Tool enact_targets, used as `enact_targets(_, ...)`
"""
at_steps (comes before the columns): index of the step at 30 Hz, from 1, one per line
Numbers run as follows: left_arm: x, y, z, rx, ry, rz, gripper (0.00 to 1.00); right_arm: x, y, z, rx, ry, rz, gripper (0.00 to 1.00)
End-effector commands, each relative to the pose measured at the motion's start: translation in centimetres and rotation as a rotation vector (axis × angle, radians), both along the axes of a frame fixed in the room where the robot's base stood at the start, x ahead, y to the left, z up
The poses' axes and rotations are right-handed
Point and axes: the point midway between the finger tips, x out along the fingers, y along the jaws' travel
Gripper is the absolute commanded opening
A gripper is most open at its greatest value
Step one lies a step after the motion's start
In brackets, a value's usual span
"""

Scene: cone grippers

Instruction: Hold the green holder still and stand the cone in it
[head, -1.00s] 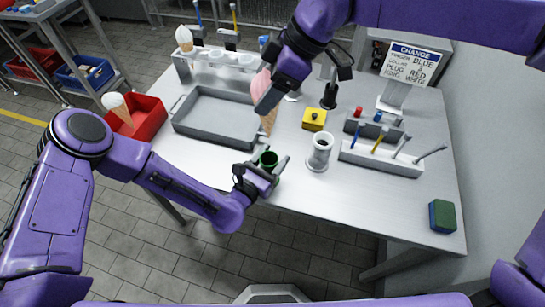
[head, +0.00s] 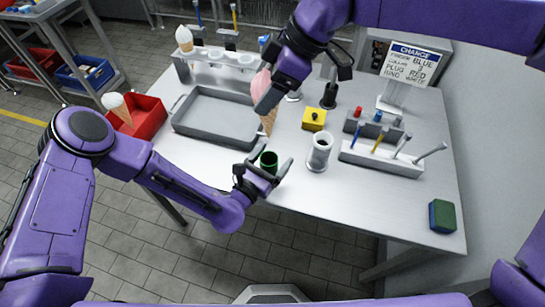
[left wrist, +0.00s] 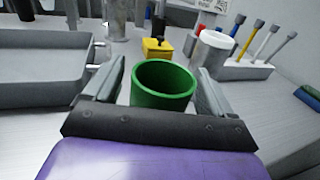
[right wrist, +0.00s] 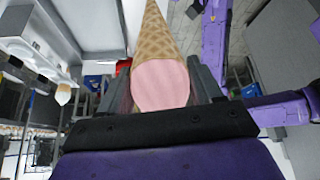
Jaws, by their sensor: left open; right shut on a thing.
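The green holder (head: 268,162) is a round, open-topped cup standing near the table's front edge. It shows empty in the left wrist view (left wrist: 163,84). My left gripper (head: 270,170) is open, with one finger on either side of the holder; gaps show between fingers and holder in the wrist view. The cone (head: 268,121), a waffle cone with a pink top, hangs point down from my right gripper (head: 270,92), behind the holder. The right gripper is shut on the pink end, as the right wrist view shows (right wrist: 160,84). The gripper hides part of the pink top.
A grey tray (head: 180,128) lies left of the cone. A white-grey cup (head: 319,152) stands close right of the holder, with a yellow block (head: 314,119) behind it. A pen rack (head: 385,162) stands further right. The table's front right is mostly clear.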

Motion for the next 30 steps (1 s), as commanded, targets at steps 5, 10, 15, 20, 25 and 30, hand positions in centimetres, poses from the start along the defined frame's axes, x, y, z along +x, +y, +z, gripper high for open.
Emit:
enact_targets(5,0.0,0.0,0.0,0.000,0.000,0.000,0.84,0.0,0.0,0.0,0.000,0.000,0.000,0.50)
enact_targets(10,-0.1,0.0,0.0,0.000,0.000,0.000,0.84,0.0,0.0,0.0,0.000,0.000,0.000,0.50)
enact_targets(15,-0.5,0.4,0.0,0.000,0.000,-0.001,0.84,0.0,0.0,0.0,0.000,0.000,0.000,0.50)
enact_targets(20,-1.2,0.8,0.0,0.001,0.001,0.000,0.84,0.0,0.0,0.0,0.000,0.000,0.000,0.50)
enact_targets(25,-1.5,1.1,0.0,0.000,0.000,0.000,0.84,0.0,0.0,0.0,0.000,0.000,0.000,0.50)
enact_targets(30,-1.5,1.0,0.0,0.000,0.000,0.000,0.84,0.0,0.0,0.0,0.000,0.000,0.000,0.50)
